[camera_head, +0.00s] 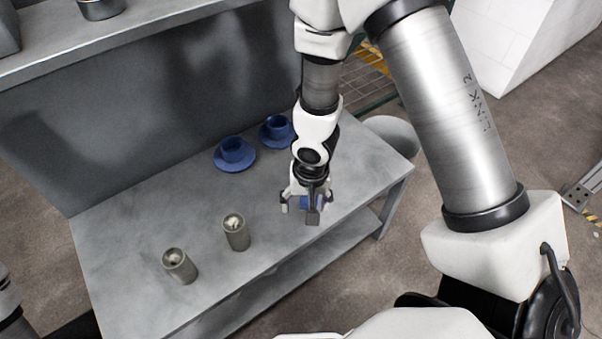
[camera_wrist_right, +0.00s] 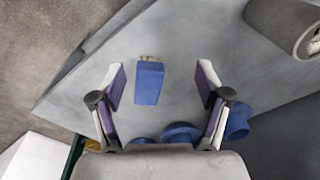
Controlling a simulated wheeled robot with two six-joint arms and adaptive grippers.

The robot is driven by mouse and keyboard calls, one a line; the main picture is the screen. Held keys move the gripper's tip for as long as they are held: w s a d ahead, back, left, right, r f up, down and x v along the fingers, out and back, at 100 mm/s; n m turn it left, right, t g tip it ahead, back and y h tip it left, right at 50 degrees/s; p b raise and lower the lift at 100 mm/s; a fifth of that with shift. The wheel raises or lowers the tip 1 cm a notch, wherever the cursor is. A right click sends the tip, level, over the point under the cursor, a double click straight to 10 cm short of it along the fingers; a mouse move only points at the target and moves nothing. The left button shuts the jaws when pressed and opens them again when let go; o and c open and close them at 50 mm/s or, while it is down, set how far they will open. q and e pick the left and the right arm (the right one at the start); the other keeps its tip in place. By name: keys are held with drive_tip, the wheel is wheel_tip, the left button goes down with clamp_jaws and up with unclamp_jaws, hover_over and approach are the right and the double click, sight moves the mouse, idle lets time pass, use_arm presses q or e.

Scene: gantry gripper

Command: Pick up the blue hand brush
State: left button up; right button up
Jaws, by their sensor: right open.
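The blue hand brush (camera_wrist_right: 149,83) lies on the grey table in the right wrist view, a blue block with a tan strip at its far end. It sits between the two spread fingers of my right gripper (camera_wrist_right: 162,84), nearer the left finger, with gaps on both sides. My right gripper is open and holds nothing. The height between fingers and brush is hard to tell. My left gripper does not show.
Two blue cups on saucers (camera_head: 233,162) (camera_head: 276,128) stand behind my right gripper. Two grey cylindrical cans (camera_head: 236,233) (camera_head: 180,266) stand on the table (camera_head: 130,225) to the left. A raised shelf (camera_head: 150,22) runs along the back. A pale round bin (camera_head: 397,137) stands beyond the table's right end.

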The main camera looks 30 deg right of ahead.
sight(304, 203)
drive_tip(key=w+d+b, duration=0.1)
drive_tip(key=b, duration=0.1)
drive_tip(key=w+d+m+t+h+b, duration=0.1)
drive_tip(key=w, duration=0.1)
drive_tip(key=w+d+f+m+h+b, duration=0.1)
drive_tip(key=d+b, duration=0.1)
drive_tip(key=shift+w+b, duration=0.25)
drive_tip(key=shift+b, duration=0.1)
drive_tip(key=shift+w+d+f+m+b, duration=0.1)
drive_tip(key=shift+f+m+b, duration=0.05)
drive_tip(key=shift+m+b, duration=0.2)
drive_tip(key=b+x, duration=0.4)
drive_tip(key=x, duration=0.2)
drive_tip(key=shift+w+d+f, duration=0.15)
drive_tip(key=shift+f, duration=0.2)
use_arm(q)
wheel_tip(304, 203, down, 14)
use_arm(e)
drive_tip(key=shift+r, duration=0.2)
